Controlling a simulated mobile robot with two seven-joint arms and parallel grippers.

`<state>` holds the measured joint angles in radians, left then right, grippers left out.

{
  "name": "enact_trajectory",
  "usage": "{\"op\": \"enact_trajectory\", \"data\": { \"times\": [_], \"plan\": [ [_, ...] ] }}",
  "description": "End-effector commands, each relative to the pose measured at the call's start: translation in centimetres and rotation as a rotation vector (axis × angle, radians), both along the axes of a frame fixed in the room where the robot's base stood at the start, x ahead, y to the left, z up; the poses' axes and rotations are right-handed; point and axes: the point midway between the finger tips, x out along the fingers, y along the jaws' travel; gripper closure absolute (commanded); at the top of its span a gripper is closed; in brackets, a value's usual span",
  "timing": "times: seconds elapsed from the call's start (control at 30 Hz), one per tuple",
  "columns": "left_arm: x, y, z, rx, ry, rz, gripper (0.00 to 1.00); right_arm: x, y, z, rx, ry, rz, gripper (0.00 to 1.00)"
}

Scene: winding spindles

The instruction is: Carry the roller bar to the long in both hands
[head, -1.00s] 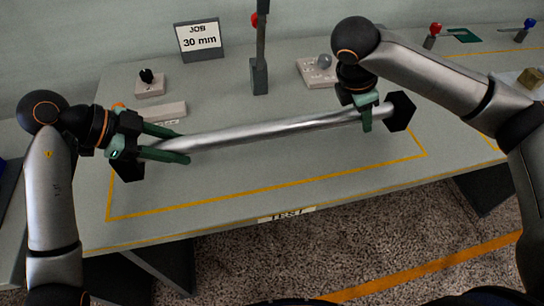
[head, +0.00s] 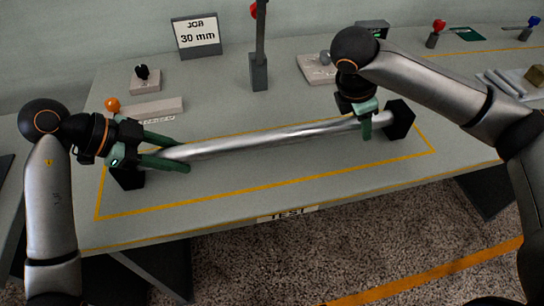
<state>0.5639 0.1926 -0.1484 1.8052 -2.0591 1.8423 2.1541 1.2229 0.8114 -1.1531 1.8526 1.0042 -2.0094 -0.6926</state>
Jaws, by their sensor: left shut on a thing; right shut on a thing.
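The roller bar (head: 270,142) is a long shiny metal rod. It spans between two black hexagonal blocks, one at the left (head: 127,178) and one at the right (head: 400,118). My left gripper (head: 180,154) is shut on the bar near its left end, with green fingers on either side of it. My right gripper (head: 368,122) is shut on the bar near its right end, reaching down from above. The bar slopes slightly up to the right in the picture. Whether the bar rests on the blocks or hangs just above them, I cannot tell.
The grey table (head: 230,195) has a yellow outlined area with a TEST label (head: 288,214) at its front edge. A JOB 30 mm sign (head: 197,36), a post (head: 259,70) and small fixtures (head: 146,80) stand behind the bar. The front of the outlined area is clear.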

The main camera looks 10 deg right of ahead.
Motion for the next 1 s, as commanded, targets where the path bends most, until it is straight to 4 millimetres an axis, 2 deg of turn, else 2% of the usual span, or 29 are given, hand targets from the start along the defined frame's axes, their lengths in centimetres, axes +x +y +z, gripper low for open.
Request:
{"op": "enact_trajectory", "data": {
  "times": [0.17,0.2,0.43,0.77,1.0],
  "plan": [
    [0.1,0.0,-0.8,-0.003,-0.006,0.001,1.00,0.1,-0.1,-0.9,-0.001,-0.005,-0.001,1.00],
    [0.0,0.0,-0.8,0.001,0.000,0.002,0.51,0.0,0.0,-0.8,-0.001,0.000,-0.001,0.51],
    [0.0,0.0,-0.8,0.001,0.001,0.001,0.26,0.0,0.0,-0.7,-0.001,0.000,-0.001,0.26],
    [0.0,0.4,-0.4,0.001,-0.002,0.001,0.26,0.0,0.0,-0.7,0.000,0.000,0.000,0.26],
    [-0.4,3.4,2.5,0.004,-0.004,0.005,0.26,0.0,0.0,-0.7,0.000,0.000,0.000,0.26]
  ]
}}
